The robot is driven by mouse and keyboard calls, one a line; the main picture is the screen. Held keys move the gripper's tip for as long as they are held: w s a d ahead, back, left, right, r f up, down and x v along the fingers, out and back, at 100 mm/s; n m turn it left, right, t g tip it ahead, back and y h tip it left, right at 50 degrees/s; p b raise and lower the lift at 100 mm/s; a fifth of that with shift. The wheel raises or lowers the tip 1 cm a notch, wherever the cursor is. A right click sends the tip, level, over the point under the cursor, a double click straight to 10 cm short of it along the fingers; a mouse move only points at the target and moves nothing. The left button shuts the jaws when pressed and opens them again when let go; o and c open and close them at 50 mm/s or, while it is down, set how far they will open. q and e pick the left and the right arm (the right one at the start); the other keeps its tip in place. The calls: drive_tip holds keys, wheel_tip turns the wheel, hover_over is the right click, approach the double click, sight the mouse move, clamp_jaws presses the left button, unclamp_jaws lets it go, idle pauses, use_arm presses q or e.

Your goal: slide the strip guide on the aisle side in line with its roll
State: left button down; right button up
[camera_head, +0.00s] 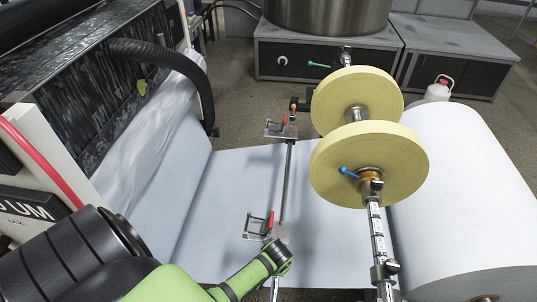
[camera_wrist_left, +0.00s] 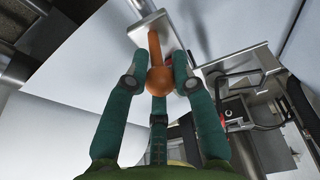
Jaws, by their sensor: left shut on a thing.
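Two yellow strip rolls sit on one shaft: the far roll (camera_head: 345,92) and the near roll (camera_head: 338,160). The near strip guide (camera_head: 256,226), a small metal bracket with a red lever, sits low on the guide bar (camera_head: 287,185), nearer to me than the near roll. The far strip guide (camera_head: 278,131) sits near the bar's far end. My left gripper (camera_head: 280,256) is at the near guide. In the left wrist view its green fingers (camera_wrist_left: 160,82) are shut on an orange knob (camera_wrist_left: 160,79). My right gripper is out of view.
A white paper web (camera_head: 230,190) lies under the bar. A large white paper roll (camera_head: 460,190) stands at the right. The roll shaft (camera_head: 376,225) with a blue lever (camera_head: 348,172) reaches toward me. A black hose (camera_head: 150,55) arches at the left.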

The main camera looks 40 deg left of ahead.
use_arm(q)
drive_tip(key=shift+w+a+f+b, duration=0.1)
drive_tip(key=shift+w+a+b, duration=0.2)
drive_tip(key=shift+w+a, duration=0.5)
drive_tip(key=shift+w+a+r+b, duration=0.1)
drive_tip(key=shift+w+a+b, duration=0.25)
drive_tip(key=shift+w, duration=0.8)
drive_tip(key=shift+w+a+f+b, duration=0.1)
drive_tip(key=shift+w+a+b, duration=0.15)
drive_tip(key=shift+w+a, duration=0.55)
drive_tip(key=c, duration=1)
unclamp_jaws()
drive_tip(key=shift+w+d, duration=0.1)
drive_tip(key=shift+w, duration=0.15)
drive_tip(key=p+v, duration=0.4)
drive_tip(key=p, duration=0.1)
drive_tip(key=shift+s+d+r+p, duration=0.1)
drive_tip(key=shift+r+p, duration=0.3)
drive_tip(key=shift+r, duration=0.25)
drive_tip(key=v, duration=1.1)
drive_tip(key=shift+s, duration=0.2)
